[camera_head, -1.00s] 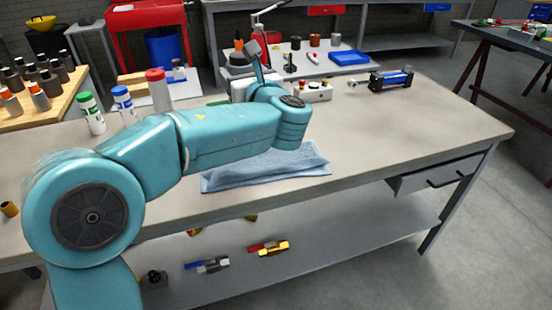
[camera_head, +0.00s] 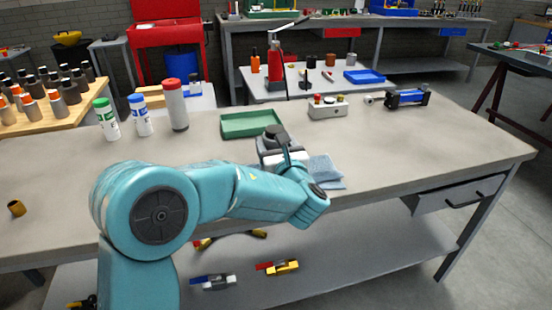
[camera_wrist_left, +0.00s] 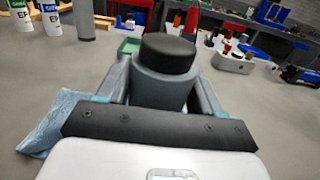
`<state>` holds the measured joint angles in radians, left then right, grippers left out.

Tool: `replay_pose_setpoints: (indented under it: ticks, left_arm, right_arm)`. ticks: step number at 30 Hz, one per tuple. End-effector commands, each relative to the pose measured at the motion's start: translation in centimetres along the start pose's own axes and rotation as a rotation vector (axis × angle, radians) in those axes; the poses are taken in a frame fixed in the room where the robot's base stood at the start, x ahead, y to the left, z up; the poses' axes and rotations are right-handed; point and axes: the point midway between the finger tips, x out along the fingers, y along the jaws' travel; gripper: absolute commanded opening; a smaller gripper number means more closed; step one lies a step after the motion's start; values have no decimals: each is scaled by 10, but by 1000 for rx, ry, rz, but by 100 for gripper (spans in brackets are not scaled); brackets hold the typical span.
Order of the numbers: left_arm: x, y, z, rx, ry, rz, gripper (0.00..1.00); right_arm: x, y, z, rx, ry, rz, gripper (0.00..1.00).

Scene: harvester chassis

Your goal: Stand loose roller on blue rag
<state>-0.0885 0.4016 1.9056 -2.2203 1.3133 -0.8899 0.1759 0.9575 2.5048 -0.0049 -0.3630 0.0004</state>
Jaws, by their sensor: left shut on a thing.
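My left gripper (camera_wrist_left: 160,88) is shut on a roller, a grey cylinder with a black top (camera_wrist_left: 168,53), which looks upright between the fingers. In the head view the gripper (camera_head: 271,141) is above the bench, partly hidden behind my own wrist. The folded blue rag (camera_head: 322,168) lies on the bench just right of the gripper there, partly covered by my arm. In the left wrist view the rag (camera_wrist_left: 52,122) shows at the lower left, beside the gripper. The roller's lower end is hidden. My right gripper is not in view.
A green tray (camera_head: 251,123) lies behind the gripper. White and grey bottles (camera_head: 142,115) stand left of it. A switch box (camera_head: 328,108) and a blue roller unit (camera_head: 407,98) stand to the right. The bench's right part is clear.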

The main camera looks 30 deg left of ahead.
Motion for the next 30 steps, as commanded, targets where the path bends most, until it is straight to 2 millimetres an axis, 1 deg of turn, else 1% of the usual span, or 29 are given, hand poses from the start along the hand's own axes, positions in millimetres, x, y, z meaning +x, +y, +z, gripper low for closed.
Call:
replay_pose_setpoints:
  ticks: [3,6,14,27,30]
  left_arm:
    - [0,-1,-21,4,0,-1,14]
    - [0,-2,-34,3,-1,-3,14]
    - [-1,-2,-34,-1,-2,-3,14]
    - [-1,-2,-47,0,-1,-3,14]
    - [-1,-2,-46,1,0,-3,14]
  right_arm:
    - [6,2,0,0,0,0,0]
    - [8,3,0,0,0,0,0]
    - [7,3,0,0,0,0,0]
    - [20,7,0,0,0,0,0]
    - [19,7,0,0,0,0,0]
